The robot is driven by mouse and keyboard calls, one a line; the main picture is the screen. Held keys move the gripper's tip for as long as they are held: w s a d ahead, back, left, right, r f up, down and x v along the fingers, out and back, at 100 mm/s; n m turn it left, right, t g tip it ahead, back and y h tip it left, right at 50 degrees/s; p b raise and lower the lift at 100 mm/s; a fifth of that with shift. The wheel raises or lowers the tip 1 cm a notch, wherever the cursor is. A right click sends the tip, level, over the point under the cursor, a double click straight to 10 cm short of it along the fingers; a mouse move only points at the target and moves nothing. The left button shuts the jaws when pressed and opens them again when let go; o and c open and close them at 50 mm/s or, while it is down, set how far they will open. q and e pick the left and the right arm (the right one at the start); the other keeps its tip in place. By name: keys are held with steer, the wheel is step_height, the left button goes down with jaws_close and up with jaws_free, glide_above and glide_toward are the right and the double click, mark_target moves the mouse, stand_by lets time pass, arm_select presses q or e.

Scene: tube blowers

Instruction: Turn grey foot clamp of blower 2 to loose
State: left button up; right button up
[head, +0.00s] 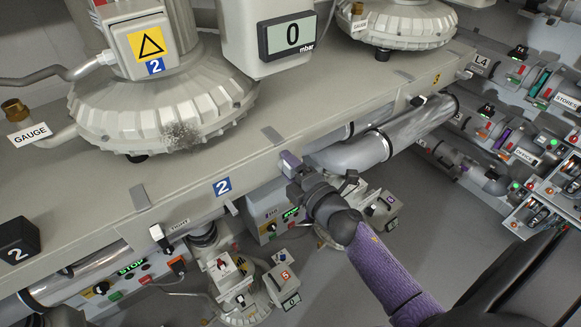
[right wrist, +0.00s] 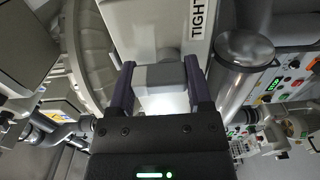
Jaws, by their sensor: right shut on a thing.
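Blower 2 (head: 160,115) is a ribbed grey-white housing on the grey bench, marked with a blue 2 plate. My right gripper (head: 290,163) is at the bench's front edge, right of the blue 2 label. In the right wrist view its purple fingers (right wrist: 160,78) stand on both sides of a grey block (right wrist: 160,74), the foot clamp's handle, and are shut on it. A TIGHT label (right wrist: 197,20) shows just beyond the handle, to its right. In the head view the fingers mostly hide the handle. My left gripper is not in view.
A silver pipe (head: 355,152) runs under the bench edge, right of my gripper. A lever (head: 158,236) with a TIGHT label (head: 178,224) is at the lower left. Below stand smaller units with displays (head: 285,280). Valve racks (head: 530,110) line the right side.

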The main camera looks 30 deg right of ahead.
stand_by(0.4)
steer(key=o, duration=1.3)
steer(key=s, duration=0.6)
steer(key=s+b, duration=0.1)
steer(key=s, duration=0.3)
steer(key=shift+d, duration=0.35)
